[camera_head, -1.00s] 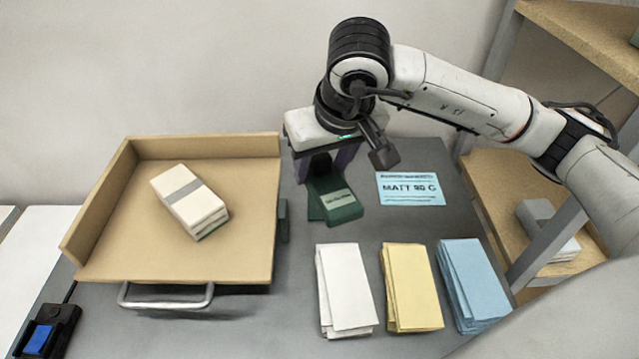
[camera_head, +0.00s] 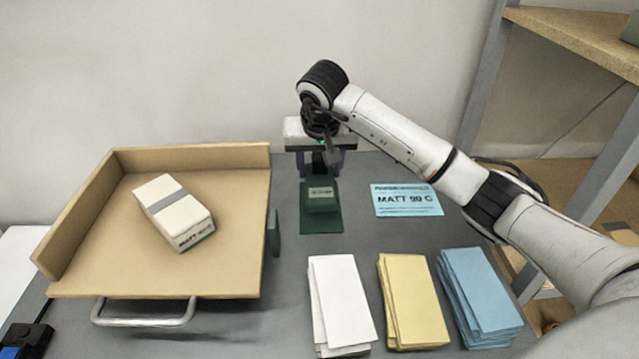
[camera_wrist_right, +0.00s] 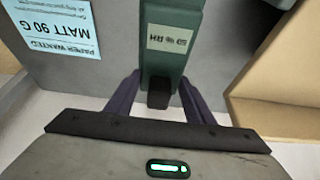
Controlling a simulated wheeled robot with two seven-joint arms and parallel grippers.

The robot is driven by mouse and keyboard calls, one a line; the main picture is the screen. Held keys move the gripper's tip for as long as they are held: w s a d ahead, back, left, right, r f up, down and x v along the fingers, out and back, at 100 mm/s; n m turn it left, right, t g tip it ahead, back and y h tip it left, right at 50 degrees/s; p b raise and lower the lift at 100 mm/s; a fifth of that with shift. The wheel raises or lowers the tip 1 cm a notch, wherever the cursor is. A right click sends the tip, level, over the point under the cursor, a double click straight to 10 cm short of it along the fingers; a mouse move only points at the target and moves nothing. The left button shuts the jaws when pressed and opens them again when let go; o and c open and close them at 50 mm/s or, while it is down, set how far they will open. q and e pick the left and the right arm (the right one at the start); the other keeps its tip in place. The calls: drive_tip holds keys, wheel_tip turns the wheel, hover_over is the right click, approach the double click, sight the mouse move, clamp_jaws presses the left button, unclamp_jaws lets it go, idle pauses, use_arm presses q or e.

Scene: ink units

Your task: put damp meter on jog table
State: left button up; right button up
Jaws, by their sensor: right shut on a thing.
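The damp meter, a dark green block with a pale label (camera_head: 321,193), is at the back middle of the grey table; its label reads as a %RH value in the right wrist view (camera_wrist_right: 172,40). My right gripper (camera_head: 320,165) is shut on its far end, with purple fingers either side of a black part in the wrist view (camera_wrist_right: 159,97). I cannot tell whether the meter touches the table. The jog table (camera_head: 110,268) is a tan board with raised back and left walls, left of the meter. My left gripper is not in view.
A banded white paper block (camera_head: 172,212) lies on the jog table, with bare board around it. White (camera_head: 342,300), yellow (camera_head: 413,300) and blue (camera_head: 482,295) paper stacks lie at the front right. A blue card (camera_head: 407,200) lies right of the meter. A metal handle (camera_head: 145,318) fronts the jog table.

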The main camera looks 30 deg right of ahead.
sight(320, 176)
drive_tip(key=shift+f, duration=1.9)
drive_tip(key=shift+f, duration=0.15)
drive_tip(key=o, duration=1.2)
drive_tip(key=v, duration=1.2)
